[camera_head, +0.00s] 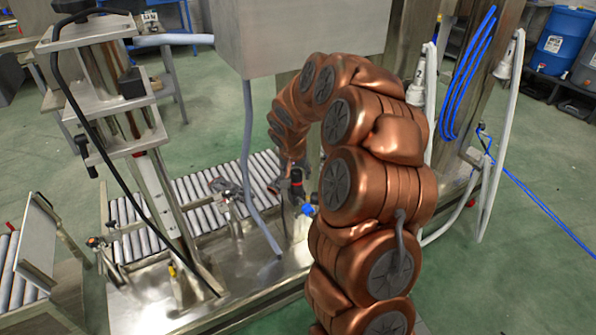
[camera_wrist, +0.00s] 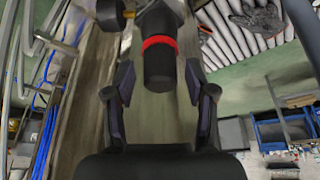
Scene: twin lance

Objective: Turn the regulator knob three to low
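A black cylindrical knob with a red ring (camera_wrist: 159,60) is in the upper middle of the wrist view. It looks like a regulator knob, but no number or setting marks are readable. My gripper (camera_wrist: 160,72) is open, with one dark finger on each side of the knob and visible gaps between. My gripper is mostly hidden there behind my arm.
A roller conveyor (camera_head: 200,190) and metal bench lie left of my arm. A steel box (camera_head: 300,35) hangs behind it, with a grey hose (camera_head: 248,150) below. Blue coiled hoses (camera_head: 470,75) and white pipes stand to the right. Green floor is open at far right.

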